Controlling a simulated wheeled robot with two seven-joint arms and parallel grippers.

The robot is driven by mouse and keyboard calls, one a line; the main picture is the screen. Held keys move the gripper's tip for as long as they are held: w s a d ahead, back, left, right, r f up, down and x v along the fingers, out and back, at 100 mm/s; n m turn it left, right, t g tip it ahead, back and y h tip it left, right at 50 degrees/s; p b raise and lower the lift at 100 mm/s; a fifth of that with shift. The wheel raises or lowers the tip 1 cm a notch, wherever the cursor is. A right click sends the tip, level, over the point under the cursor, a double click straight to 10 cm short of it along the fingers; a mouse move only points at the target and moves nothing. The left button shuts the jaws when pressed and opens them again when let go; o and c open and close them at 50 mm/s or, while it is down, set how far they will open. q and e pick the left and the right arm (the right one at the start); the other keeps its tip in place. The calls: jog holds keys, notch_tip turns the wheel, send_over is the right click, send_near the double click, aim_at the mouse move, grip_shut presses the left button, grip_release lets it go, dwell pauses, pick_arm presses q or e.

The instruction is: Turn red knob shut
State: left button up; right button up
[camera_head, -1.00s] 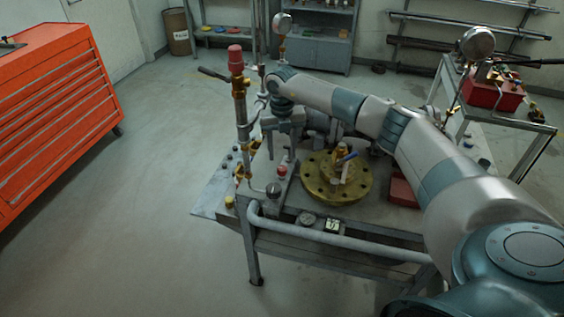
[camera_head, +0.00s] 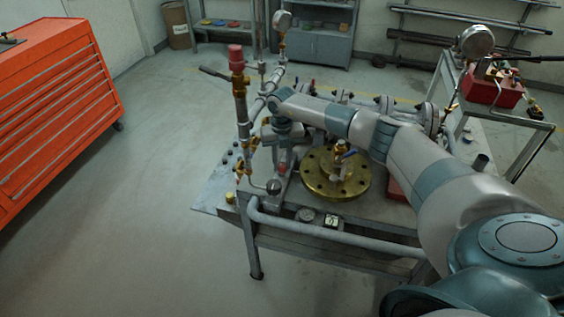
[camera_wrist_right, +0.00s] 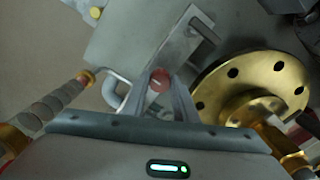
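A small red knob (camera_head: 282,169) stands upright on the left part of the metal bench, left of the brass flange. My right gripper (camera_head: 283,160) points down over it. In the right wrist view the knob's round red top (camera_wrist_right: 159,79) lies between the two fingertips of the right gripper (camera_wrist_right: 160,88). The fingers are apart, one on each side of the knob; whether they touch it I cannot tell. The knob's lower part is partly hidden. My left gripper is not in view.
A brass flange (camera_head: 318,181) with a blue-handled fitting stands right of the knob. A tall pipe with a red cap (camera_head: 236,58) rises close on the left. Grey pipework runs behind my gripper. The floor left of the bench is clear up to an orange cabinet (camera_head: 55,110).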

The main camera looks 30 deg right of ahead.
jog(key=shift+c, duration=0.7)
jog(key=shift+m, duration=0.3)
jog(key=m, duration=0.4)
jog(key=shift+r, duration=0.1)
jog(key=m+p, duration=0.1)
jog(key=m, duration=0.3)
jog(key=shift+m, duration=0.3)
jog(key=m+p, duration=0.1)
jog(key=m, duration=0.2)
jog(key=shift+r+m+p, duration=0.1)
jog(key=shift+m+p, duration=0.2)
jog(key=shift+m, duration=0.1)
jog(key=m+p, duration=0.2)
jog(key=m, duration=0.2)
jog(key=shift+d+m, duration=0.1)
jog(key=shift+m, duration=0.3)
jog(key=o, duration=1.1)
jog(key=shift+c, duration=0.2)
